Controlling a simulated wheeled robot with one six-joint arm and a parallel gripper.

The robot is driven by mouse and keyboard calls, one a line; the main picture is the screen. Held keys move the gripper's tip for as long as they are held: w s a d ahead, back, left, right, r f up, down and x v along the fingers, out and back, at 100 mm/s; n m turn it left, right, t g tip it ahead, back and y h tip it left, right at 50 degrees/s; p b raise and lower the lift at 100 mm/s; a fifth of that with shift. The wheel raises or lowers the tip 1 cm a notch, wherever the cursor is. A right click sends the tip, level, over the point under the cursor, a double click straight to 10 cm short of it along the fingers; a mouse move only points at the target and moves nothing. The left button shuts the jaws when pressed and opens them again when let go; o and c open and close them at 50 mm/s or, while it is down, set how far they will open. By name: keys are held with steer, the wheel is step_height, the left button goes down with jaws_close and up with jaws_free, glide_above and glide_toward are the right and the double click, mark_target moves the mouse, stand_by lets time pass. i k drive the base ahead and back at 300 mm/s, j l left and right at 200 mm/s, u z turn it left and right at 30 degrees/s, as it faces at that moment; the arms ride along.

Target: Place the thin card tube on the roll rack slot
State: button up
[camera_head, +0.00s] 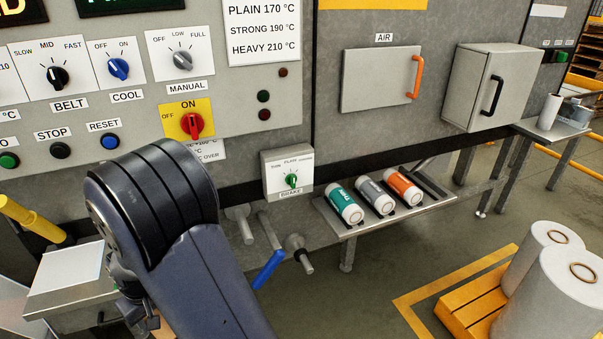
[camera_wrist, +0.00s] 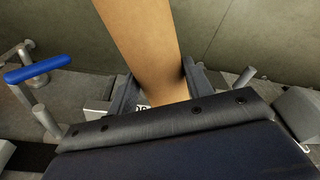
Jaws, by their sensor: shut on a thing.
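The brown card tube (camera_wrist: 143,45) shows large in the wrist view, running from the top edge down between my fingers. My gripper (camera_wrist: 163,92) is shut on it, one finger on each side. The tube's far end is out of frame. In the head view my arm hides most of the gripper and the tube at lower left. The roll rack (camera_head: 349,231) is a low metal shelf right of centre. It bears a green-labelled roll (camera_head: 346,207), a grey one (camera_head: 376,196) and an orange one (camera_head: 403,185). A dark slot (camera_head: 431,184) at its right end looks empty.
A brake box (camera_head: 287,174) is on the machine front, left of the rack. Below it a blue-handled lever (camera_head: 268,270) and metal stubs (camera_head: 299,252) stick out. White rolls (camera_head: 563,297) stand on a yellow pallet (camera_head: 469,306) at right. The floor before the rack is clear.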

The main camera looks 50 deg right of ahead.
mark_target(425, 186)
steer(key=l+z, duration=0.15)
steer(key=z, duration=0.2)
steer(key=l+z, duration=0.2)
steer(key=z, duration=0.2)
steer(key=l+z, duration=0.15)
steer(key=z, duration=0.2)
steer(key=i+l+z, duration=0.1)
steer(key=l, duration=0.25)
steer(key=i+l+z, duration=0.15)
steer(key=l, duration=0.25)
steer(key=i+l+z, duration=0.1)
steer(key=l, duration=0.25)
steer(key=i+l+z, duration=0.1)
steer(key=l, duration=0.2)
steer(key=i+l+z, duration=0.1)
steer(key=l, duration=0.25)
steer(key=i, duration=0.7)
steer(key=l, duration=0.1)
